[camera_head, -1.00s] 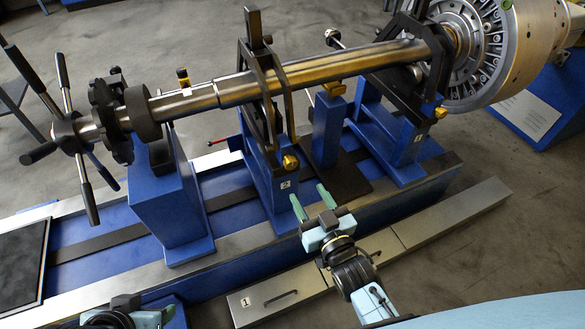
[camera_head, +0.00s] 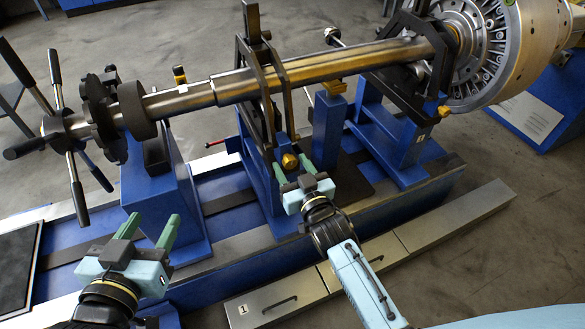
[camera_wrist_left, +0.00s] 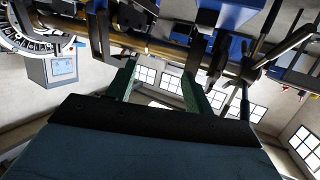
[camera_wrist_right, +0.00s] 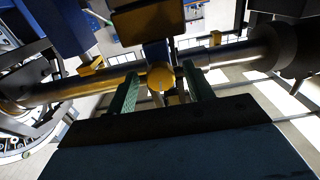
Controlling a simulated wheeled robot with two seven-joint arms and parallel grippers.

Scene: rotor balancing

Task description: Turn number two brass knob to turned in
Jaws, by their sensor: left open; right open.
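The number two brass knob (camera_head: 290,161) is on the front of the middle blue stand (camera_head: 263,190), below the shaft. My right gripper (camera_head: 292,170) is open in front of it, with its green fingers to either side. In the right wrist view the knob (camera_wrist_right: 160,77) shows round between the two fingertips; I cannot tell whether they touch it. My left gripper (camera_head: 151,226) is open and empty over the left front of the blue base, apart from the knob. The number plate beside the knob is hidden behind my right gripper.
A long steel shaft (camera_head: 325,66) runs above the stands to a bladed rotor (camera_head: 478,50). Another brass knob (camera_head: 443,111) is on the right stand. A handwheel with several spokes (camera_head: 55,125) is at the left. Steel drawers (camera_head: 280,297) lie along the front.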

